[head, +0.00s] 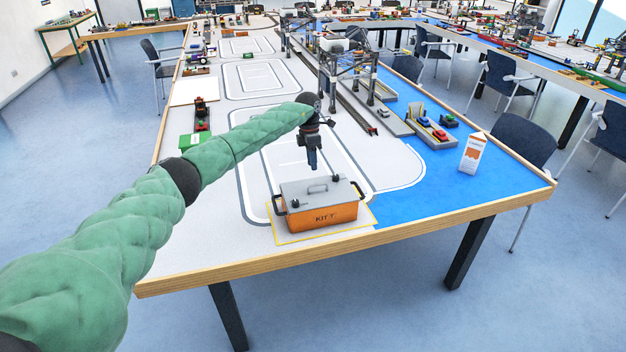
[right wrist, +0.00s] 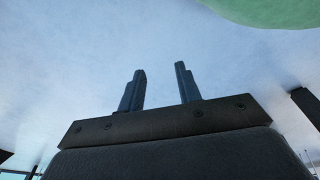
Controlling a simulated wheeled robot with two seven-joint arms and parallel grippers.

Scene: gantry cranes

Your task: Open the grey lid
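The orange box (head: 322,217), marked KIT 7, stands at the near edge of the table inside a yellow outline. Its grey lid (head: 300,192) lies shut on top, with a grey handle (head: 317,188) in the middle. Dark handles stick out at the box's two ends. My left gripper (head: 313,166) points down above the lid's handle, apart from it; its fingers look close together, but I cannot tell whether they are open. My right gripper (right wrist: 160,90) shows only in the right wrist view, with its two fingers apart and nothing between them.
A white and orange carton (head: 472,154) stands on the blue area at the right. Gantry cranes (head: 345,70) stand behind the box. A green box (head: 194,141) and a dark toy train are at the left. The white surface around the box is mostly clear.

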